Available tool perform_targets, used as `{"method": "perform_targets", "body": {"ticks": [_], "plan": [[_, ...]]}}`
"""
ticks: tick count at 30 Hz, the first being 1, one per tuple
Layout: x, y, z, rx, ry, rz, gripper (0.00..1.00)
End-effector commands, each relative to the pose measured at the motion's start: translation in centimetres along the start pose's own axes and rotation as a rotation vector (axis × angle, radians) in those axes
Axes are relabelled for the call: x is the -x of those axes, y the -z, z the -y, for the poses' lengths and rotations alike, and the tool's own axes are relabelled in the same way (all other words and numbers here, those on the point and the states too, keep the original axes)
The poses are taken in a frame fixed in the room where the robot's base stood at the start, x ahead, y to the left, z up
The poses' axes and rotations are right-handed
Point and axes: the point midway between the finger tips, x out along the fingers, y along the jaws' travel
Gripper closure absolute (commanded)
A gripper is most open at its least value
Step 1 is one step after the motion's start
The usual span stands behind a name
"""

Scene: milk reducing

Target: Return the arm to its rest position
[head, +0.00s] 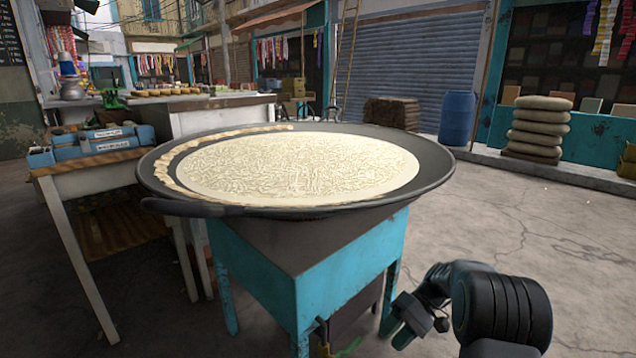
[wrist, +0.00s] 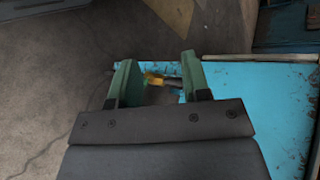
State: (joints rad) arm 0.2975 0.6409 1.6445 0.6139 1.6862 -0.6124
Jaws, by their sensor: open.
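My gripper (head: 402,322) is low at the bottom right of the head view, beside the right front leg of the blue stove stand (head: 318,290). In the wrist view my gripper (wrist: 158,82) shows two green fingers spread apart, with nothing held between them. Beyond the fingers are the stand's blue panel (wrist: 240,100) and a small yellow valve fitting (wrist: 153,80). The fitting appears to lie past the fingertips; I cannot tell how far. The wide dark pan (head: 425,185) rests on the stand, holding pale milk (head: 300,165) with a wrinkled surface.
A wooden side table (head: 85,165) with blue boxes (head: 110,140) stands left of the stand. A white counter (head: 220,118) is behind the pan. A blue barrel (head: 457,118) and stacked sacks (head: 540,127) stand far right. The paved ground (head: 530,230) at right is open.

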Motion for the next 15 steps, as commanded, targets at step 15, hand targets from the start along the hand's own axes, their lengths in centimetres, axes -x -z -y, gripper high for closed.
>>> {"method": "perform_targets", "body": {"ticks": [15], "plan": [[10.0, -19.6, 23.8, -0.044, -0.707, -0.416, 0.57]]}}
